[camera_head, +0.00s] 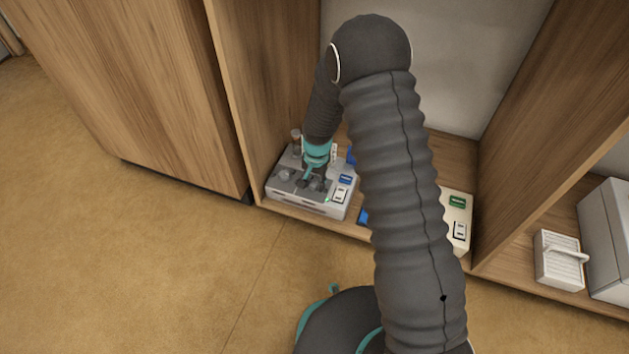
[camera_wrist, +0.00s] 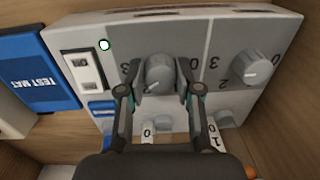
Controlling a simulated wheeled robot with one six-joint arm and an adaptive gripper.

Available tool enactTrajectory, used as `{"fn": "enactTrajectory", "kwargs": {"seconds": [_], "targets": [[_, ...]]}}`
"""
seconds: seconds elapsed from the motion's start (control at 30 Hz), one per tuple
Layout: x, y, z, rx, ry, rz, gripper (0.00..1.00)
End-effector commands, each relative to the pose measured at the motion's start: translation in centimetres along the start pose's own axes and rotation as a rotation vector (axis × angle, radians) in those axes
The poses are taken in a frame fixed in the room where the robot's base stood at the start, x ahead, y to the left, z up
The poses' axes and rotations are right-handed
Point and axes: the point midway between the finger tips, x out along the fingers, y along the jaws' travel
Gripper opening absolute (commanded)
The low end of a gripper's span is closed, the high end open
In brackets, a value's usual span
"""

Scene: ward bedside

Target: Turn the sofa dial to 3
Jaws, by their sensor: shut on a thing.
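A grey control box (camera_head: 340,208) sits on the low shelf in the head view. In the wrist view its face fills the picture, with two large round dials on it. My gripper (camera_wrist: 159,89) has its two fingers on either side of the middle dial (camera_wrist: 158,72) and is shut on it. The printed digits 3 and 0 show beside this dial. The second dial (camera_wrist: 251,69) is to the right, free, with 3 and 2 near it. No sofa name is readable on either dial. In the head view my arm partly hides the box.
A white rocker switch (camera_wrist: 86,72) and a lit green lamp (camera_wrist: 104,45) are left of the held dial. Smaller knobs with 0 and 1 tags lie below. A blue TEST MAT label (camera_wrist: 42,84) is at left. A cream box (camera_head: 457,222) stands right on the shelf.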

Motion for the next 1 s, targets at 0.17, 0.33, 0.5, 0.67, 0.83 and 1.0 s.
{"fn": "enactTrajectory", "kwargs": {"seconds": [0.17, 0.33, 0.5, 0.67, 0.83, 1.0], "targets": [[-0.05, -0.07, 0.04, 0.164, 0.008, 0.000, 0.00], [-0.04, -0.09, 0.03, 0.308, 0.015, 0.000, 0.00], [-0.03, -0.12, 0.04, 0.429, 0.020, 0.000, 0.00], [-0.02, -0.13, 0.04, 0.511, 0.024, 0.000, 0.00], [-0.01, -0.13, 0.04, 0.565, 0.027, 0.000, 0.00], [0.00, -0.13, 0.04, 0.588, 0.028, 0.000, 0.00]]}}
